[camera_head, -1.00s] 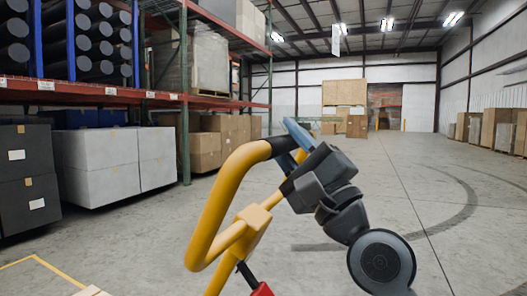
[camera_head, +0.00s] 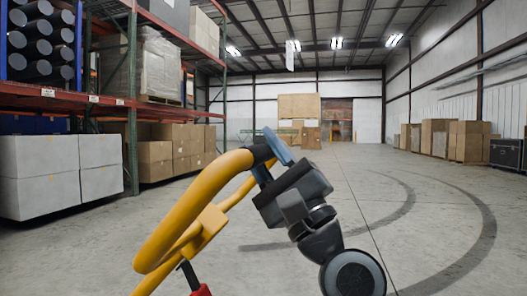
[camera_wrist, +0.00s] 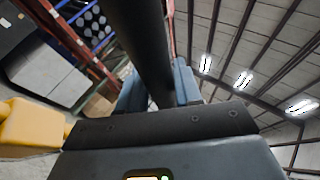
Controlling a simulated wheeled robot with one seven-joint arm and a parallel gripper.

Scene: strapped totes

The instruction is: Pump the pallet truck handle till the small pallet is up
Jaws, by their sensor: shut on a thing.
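The pallet truck handle (camera_head: 185,208) is a yellow tubular loop with a black grip at its upper right end. In the head view it leans up to the right, with a yellow block on its inner bar and a red part (camera_head: 201,290) at the bottom edge. My gripper (camera_head: 270,155) is shut on the black grip with its blue-grey fingers. In the wrist view the black grip (camera_wrist: 147,45) runs between the fingers, and a yellow part of the handle shows at left. The small pallet and the truck's forks are out of view.
A rack with red beams (camera_head: 100,98) stands at left, holding boxes and black rolls. Pale grey crates (camera_head: 40,175) sit below it. Brown boxes (camera_head: 440,138) and a black case (camera_head: 505,153) line the right wall. The floor (camera_head: 420,225) right of my arm is clear.

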